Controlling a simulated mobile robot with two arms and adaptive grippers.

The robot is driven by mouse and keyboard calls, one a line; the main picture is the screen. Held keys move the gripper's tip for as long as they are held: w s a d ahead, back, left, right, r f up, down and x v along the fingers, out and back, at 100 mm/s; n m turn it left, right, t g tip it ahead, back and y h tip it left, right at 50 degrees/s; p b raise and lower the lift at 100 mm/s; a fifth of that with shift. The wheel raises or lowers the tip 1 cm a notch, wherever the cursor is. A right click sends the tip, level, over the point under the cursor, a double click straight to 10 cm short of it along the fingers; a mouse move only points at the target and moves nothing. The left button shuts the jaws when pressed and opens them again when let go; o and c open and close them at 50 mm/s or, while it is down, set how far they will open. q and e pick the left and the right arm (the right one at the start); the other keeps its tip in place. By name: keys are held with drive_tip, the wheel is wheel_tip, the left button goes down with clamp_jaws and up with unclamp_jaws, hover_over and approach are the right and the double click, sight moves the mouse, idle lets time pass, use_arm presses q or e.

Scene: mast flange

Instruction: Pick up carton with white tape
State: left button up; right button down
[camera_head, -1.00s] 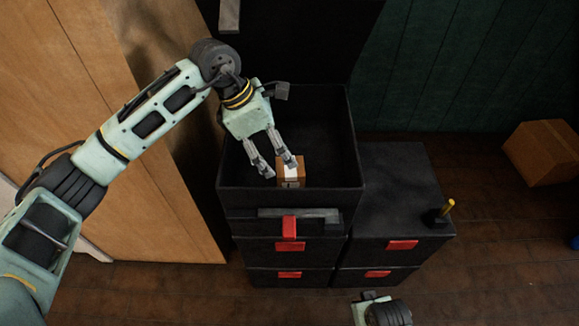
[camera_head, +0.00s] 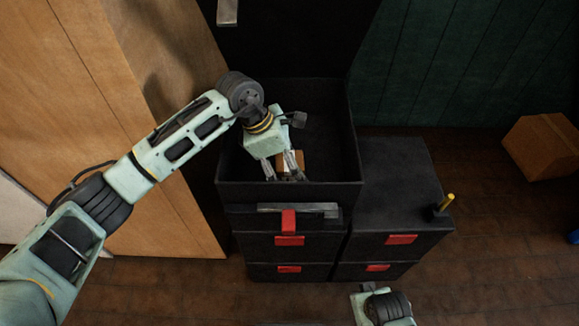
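The carton (camera_head: 284,157), small and brown with white tape, sits inside the open black box, partly hidden by my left gripper. My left gripper (camera_head: 284,175) reaches down into the box from the left. Its fingers are spread apart. One finger overlaps the carton in the picture and the other is to its left. I cannot tell whether either touches it. Part of my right arm's end (camera_head: 375,305) shows at the bottom edge; its fingers cannot be made out.
The black box (camera_head: 235,190) has its lid raised behind and a red latch (camera_head: 289,220) in front. Black drawers with red tabs stand below and right. A larger brown carton (camera_head: 541,148) lies on the floor at far right. A wooden panel (camera_head: 170,215) stands left.

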use_arm(q)
drive_tip(key=shift+r, duration=0.1)
drive_tip(key=c, duration=1.6)
